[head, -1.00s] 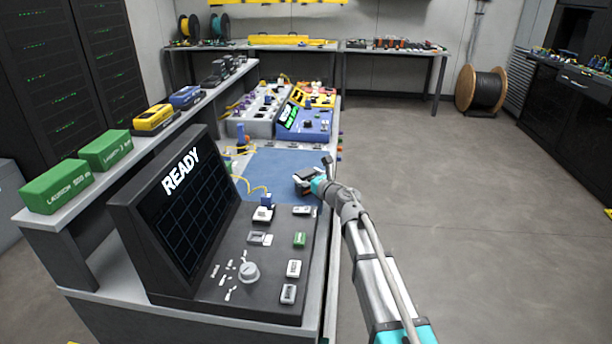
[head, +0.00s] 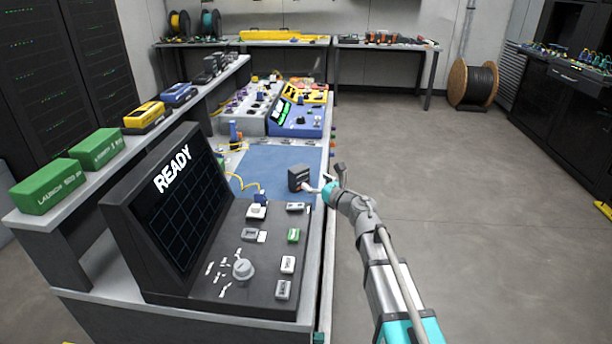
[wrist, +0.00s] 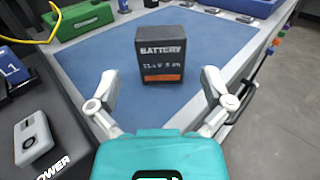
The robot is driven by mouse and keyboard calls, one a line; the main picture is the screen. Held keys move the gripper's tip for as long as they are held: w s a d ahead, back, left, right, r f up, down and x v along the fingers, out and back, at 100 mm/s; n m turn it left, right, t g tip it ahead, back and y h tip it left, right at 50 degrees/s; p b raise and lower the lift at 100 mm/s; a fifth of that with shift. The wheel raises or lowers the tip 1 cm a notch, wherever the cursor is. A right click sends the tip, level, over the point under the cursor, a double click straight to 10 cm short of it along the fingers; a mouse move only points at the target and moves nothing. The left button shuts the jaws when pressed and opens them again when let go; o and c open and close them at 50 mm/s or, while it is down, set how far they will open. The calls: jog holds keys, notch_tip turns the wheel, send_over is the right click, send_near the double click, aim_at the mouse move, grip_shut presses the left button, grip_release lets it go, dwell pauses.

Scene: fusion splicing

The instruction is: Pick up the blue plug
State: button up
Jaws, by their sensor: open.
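A blue plug (head: 259,196) with a yellow cable stands on the dark console, at the near left corner of the blue mat. Another blue upright plug-like piece (head: 233,131) stands past the mat's far left corner, also near yellow cable. In the wrist view, a dark blue piece marked L1 (wrist: 10,72) is cut off by the left edge. My gripper (head: 320,188) is open, low near the mat's right side, to the right of the near plug. In the wrist view its fingers (wrist: 157,88) are spread wide, with nothing gripped.
A dark battery (wrist: 163,58) stands upright on the blue mat (wrist: 215,50), just beyond my fingertips. It also shows in the head view (head: 298,178). A console with a READY screen (head: 178,200) rises at the left. Open floor (head: 450,220) lies right of the bench.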

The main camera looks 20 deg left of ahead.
jog(key=shift+v, duration=2.1)
jog(key=w+d+m+t+h, duration=0.3)
jog(key=d+m+t+h, duration=0.15)
jog(key=d+m, duration=0.35)
jog(key=w+d+m+t+h, duration=0.3)
jog(key=d+m+t+h, duration=0.15)
jog(key=d+m, duration=0.4)
jog(key=d+f+m+g+h, duration=0.2)
jog(key=d+m+h, duration=0.2)
jog(key=d+m, duration=0.2)
jog(key=d+f+m+g+h, duration=0.1)
jog(key=d+f+m+h, duration=0.25)
jog(key=d+m, duration=0.35)
jog(key=s+d+f+m+g+h, duration=0.3)
jog(key=s+d+f+m+g, duration=0.55)
jog(key=s+m, duration=0.2)
jog(key=s+f+m+g+y, duration=0.4)
jog(key=s+m+g, duration=0.2)
jog(key=s, duration=0.7)
jog(key=shift+s+f+m+g, duration=0.3)
jog(key=shift+s+m+g, duration=0.1)
jog(key=shift+m, duration=0.5)
